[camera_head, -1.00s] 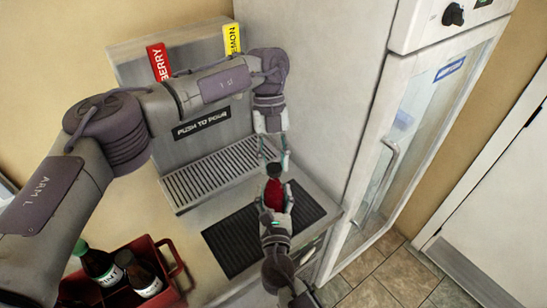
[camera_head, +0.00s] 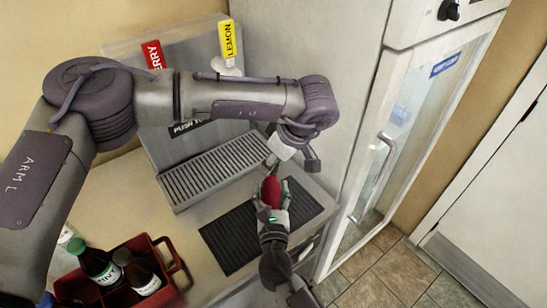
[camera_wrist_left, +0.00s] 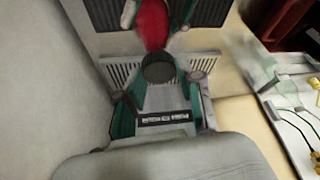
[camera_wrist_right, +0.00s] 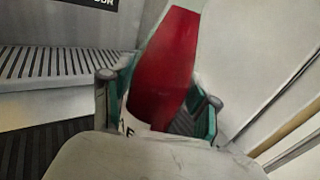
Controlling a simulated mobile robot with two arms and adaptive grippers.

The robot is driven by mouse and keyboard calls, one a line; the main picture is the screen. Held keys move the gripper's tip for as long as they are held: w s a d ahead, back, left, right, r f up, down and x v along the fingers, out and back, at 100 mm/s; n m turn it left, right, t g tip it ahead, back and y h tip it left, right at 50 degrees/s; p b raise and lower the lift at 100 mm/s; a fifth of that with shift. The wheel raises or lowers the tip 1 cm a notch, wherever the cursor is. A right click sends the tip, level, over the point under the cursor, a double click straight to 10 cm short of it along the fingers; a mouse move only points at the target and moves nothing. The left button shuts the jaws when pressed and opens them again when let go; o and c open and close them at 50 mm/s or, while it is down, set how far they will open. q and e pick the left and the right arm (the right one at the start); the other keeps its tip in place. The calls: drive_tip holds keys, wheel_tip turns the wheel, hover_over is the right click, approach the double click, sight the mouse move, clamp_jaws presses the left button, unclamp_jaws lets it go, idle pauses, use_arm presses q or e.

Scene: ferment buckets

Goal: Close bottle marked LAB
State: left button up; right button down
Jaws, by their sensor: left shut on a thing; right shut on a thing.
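A red bottle (camera_head: 271,190) stands out of my right gripper (camera_head: 272,207), which is shut on it over the dark drip mat. The right wrist view shows its tapered red body (camera_wrist_right: 165,75) and part of a white label (camera_wrist_right: 131,122); the full marking is hidden. No cap shows on its neck there. My left gripper (camera_head: 273,160) is tilted close above the bottle's top. In the left wrist view a dark round cap (camera_wrist_left: 158,68) sits between its fingers, next to the red bottle (camera_wrist_left: 152,22). I cannot tell whether cap and bottle touch.
A red crate (camera_head: 170,254) with several dark bottles stands at the lower left. A glass-door fridge (camera_head: 400,130) stands at the right. The black mat (camera_head: 228,240) is otherwise clear.

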use_arm(q)
drive_tip(key=m, duration=0.2)
drive_tip(key=m+t+h, duration=0.1)
drive_tip(key=m, duration=0.1)
drive_tip(key=m+h, duration=0.1)
drive_tip(key=m, duration=0.1)
drive_tip(key=shift+a, duration=0.35)
drive_tip(key=m+h, duration=0.1)
drive_tip(key=m, duration=0.3)
drive_tip(key=shift+a+m+t+h, duration=0.1)
drive_tip(key=shift+m+t+h, duration=0.2)
drive_tip(key=shift+t+h, duration=0.1)
drive_tip(key=m+h, duration=0.1)
drive_tip(key=m, duration=0.1)
drive_tip(key=m+h, duration=0.1)
drive_tip(key=m, duration=0.2)
drive_tip(key=shift+a+m+g, duration=0.1)
drive_tip(key=shift+m+g, duration=0.2)
drive_tip(key=shift+g, duration=0.1)
drive_tip(key=m+h, duration=0.1)
drive_tip(key=m, duration=0.1)
drive_tip(key=m+g, duration=0.1)
drive_tip(key=m, duration=0.2)
drive_tip(key=shift+h, duration=0.4)
drive_tip(key=o, duration=0.7)
drive_tip(key=shift+r, duration=2.2)
